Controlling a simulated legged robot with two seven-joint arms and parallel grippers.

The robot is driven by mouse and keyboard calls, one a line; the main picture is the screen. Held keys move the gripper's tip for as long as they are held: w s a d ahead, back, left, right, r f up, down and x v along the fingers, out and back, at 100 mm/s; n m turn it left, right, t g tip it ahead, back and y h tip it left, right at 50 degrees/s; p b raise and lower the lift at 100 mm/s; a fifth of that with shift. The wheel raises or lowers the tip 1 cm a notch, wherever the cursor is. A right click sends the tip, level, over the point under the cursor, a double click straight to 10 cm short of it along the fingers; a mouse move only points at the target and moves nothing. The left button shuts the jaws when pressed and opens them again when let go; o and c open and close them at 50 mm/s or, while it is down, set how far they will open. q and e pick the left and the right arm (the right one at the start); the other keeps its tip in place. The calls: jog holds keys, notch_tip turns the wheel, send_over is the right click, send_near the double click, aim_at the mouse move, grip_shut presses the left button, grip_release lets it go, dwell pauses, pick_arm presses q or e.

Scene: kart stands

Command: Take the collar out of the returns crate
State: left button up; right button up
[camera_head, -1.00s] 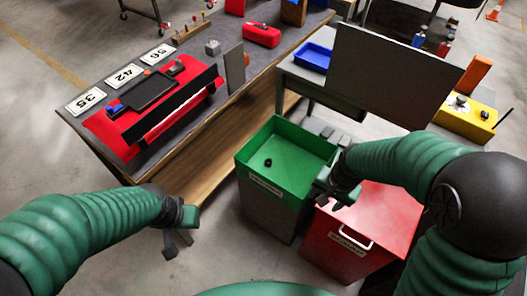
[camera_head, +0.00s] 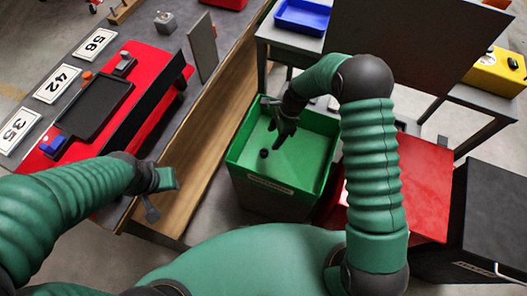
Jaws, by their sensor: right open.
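The collar, a small dark ring (camera_head: 264,153), lies on the floor of the green crate (camera_head: 236,160), which has a white label on its front. The label is too small to read. My right gripper (camera_head: 273,124) is open and empty over the inside of this crate, just above the collar in the picture and apart from it. I cannot tell its exact height.
A red crate (camera_head: 425,185) stands right of the green one, partly behind my right arm. A black box (camera_head: 495,215) is further right. The workbench (camera_head: 205,125) edge runs close along the left. A grey table with a blue tray (camera_head: 302,17) and a dark panel (camera_head: 405,40) stands behind.

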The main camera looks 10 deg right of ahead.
send_over(264, 152)
jog(key=d, duration=0.2)
jog(key=x, duration=0.3)
jog(key=d+b+x, duration=0.1)
jog(key=x, duration=0.1)
jog(key=shift+f, duration=0.55)
jog(key=shift+a+f, duration=0.25)
jog(key=x, duration=0.2)
jog(key=b+x, duration=0.1)
jog(key=x, duration=0.1)
jog(key=shift+s+d+f, duration=0.1)
jog(key=shift+d+f, duration=0.05)
jog(key=shift+d, duration=0.05)
jog(key=shift+f, duration=0.3)
jog(key=shift+d, duration=0.15)
jog(key=shift+a+r, duration=0.1)
jog(key=shift+a, duration=0.15)
jog(key=c, duration=0.9)
jog(key=shift+d, duration=0.15)
grip_shut()
